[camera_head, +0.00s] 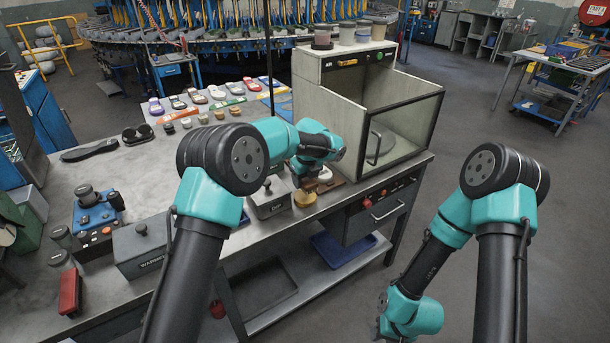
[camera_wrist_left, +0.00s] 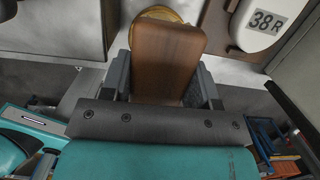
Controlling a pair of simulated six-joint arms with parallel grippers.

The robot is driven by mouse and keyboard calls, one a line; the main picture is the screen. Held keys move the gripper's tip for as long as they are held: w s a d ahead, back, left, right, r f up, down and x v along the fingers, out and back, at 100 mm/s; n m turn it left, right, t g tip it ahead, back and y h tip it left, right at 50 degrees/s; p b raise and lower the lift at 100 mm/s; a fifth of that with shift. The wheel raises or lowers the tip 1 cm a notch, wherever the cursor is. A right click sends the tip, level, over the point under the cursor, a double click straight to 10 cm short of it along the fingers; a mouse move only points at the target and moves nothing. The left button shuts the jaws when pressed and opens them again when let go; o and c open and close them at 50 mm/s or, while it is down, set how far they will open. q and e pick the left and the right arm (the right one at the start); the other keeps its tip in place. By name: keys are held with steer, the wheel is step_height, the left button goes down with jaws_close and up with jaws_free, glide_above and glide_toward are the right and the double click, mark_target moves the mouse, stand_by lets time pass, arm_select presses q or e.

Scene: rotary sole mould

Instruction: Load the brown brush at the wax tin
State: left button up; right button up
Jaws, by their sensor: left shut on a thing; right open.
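My left gripper (camera_wrist_left: 165,85) is shut on the brown brush (camera_wrist_left: 168,55), a brown block between its two fingers in the left wrist view. The yellowish round wax tin (camera_wrist_left: 160,12) shows just past the far end of the brush, which covers part of it. Whether brush and wax touch cannot be told. In the head view the wax tin (camera_head: 305,199) stands near the table's front edge, and my left gripper (camera_head: 308,180) is right over it, mostly hidden by its wrist. My right arm hangs low off the table; its gripper is out of view.
A white piece marked 38 R (camera_wrist_left: 262,22) lies close right of the brush. A grey lidded box (camera_head: 269,200) stands left of the tin. A grey WARM box (camera_head: 140,248) and several soles are farther left.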

mark_target(305, 196)
arm_select(q)
steer(key=shift+f, duration=1.75)
steer(key=shift+f, duration=0.65)
stand_by(1.2)
steer(key=shift+r, duration=3.6)
steer(key=shift+s, duration=0.1)
